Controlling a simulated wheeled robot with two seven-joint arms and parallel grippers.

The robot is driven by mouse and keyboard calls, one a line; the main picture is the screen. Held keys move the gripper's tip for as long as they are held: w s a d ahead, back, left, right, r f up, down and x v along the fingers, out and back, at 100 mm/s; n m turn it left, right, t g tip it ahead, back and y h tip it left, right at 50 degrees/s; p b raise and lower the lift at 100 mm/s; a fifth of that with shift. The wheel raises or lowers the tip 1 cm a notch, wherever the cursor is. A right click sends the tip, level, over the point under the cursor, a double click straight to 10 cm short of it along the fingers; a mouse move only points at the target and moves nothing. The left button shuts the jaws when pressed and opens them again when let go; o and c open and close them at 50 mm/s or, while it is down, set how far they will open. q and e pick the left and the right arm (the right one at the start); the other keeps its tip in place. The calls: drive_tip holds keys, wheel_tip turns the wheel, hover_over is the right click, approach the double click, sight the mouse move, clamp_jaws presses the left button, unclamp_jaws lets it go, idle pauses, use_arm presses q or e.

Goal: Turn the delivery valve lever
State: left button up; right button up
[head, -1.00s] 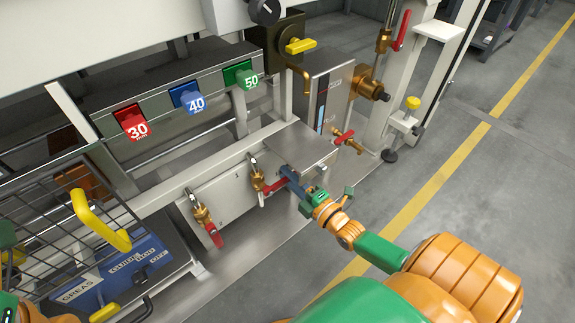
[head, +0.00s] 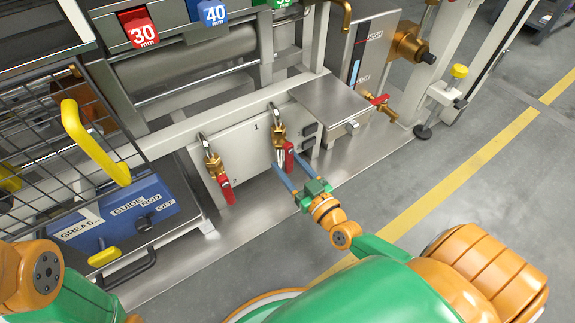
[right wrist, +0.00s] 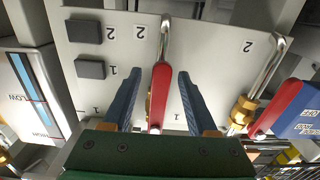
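Two brass valves with red levers sit on the light panel in the head view. The valve near the mark 1 has its red lever (head: 289,158) hanging down; its lever also shows in the right wrist view (right wrist: 160,97). The other red lever (head: 226,189) also hangs down, to the left. Neither shows a delivery label that I can read. My right gripper (head: 285,172) is open at the first lever. In the right wrist view, its blue fingers (right wrist: 158,75) stand on both sides of that lever, with gaps visible. My left gripper is out of view.
A steel box (head: 343,108) stands right of the panel, with another red-handled valve (head: 379,100) beyond it. A blue control box (head: 125,220) and wire guard (head: 60,150) are at left.

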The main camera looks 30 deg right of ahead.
drive_tip(key=shift+s, duration=0.1)
drive_tip(key=shift+s+d+p, duration=0.15)
drive_tip(key=shift+s+p, duration=0.2)
drive_tip(key=shift+s, duration=0.55)
drive_tip(key=s+p, duration=0.2)
drive_tip(key=s, duration=0.4)
drive_tip(key=shift+d, duration=0.2)
